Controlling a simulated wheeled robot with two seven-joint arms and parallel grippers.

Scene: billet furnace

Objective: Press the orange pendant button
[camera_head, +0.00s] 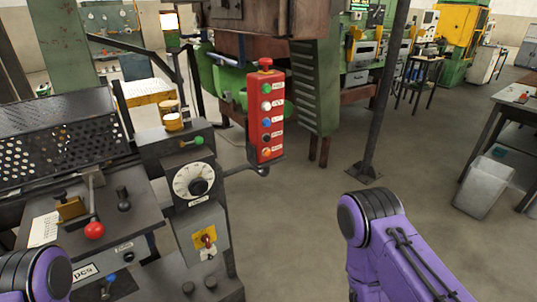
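The red pendant (259,128) stands upright near the middle of the head view, beside the grey machine at the left. Its front has a column of buttons: green, white, blue and black from the top down, with the orange button (266,152) lowest. A red mushroom knob (265,63) sits on top of the pendant. Small labels lie beside the buttons. My purple arm links show at the lower left and lower right corners, well below and apart from the pendant. Neither gripper is in the frame.
A grey machine with a dial (194,181), a red ball lever (94,230) and a yellow switch (205,237) fills the left. A dark post (385,90) stands right of the pendant. A grey bin (484,187) is at the right. The floor between is clear.

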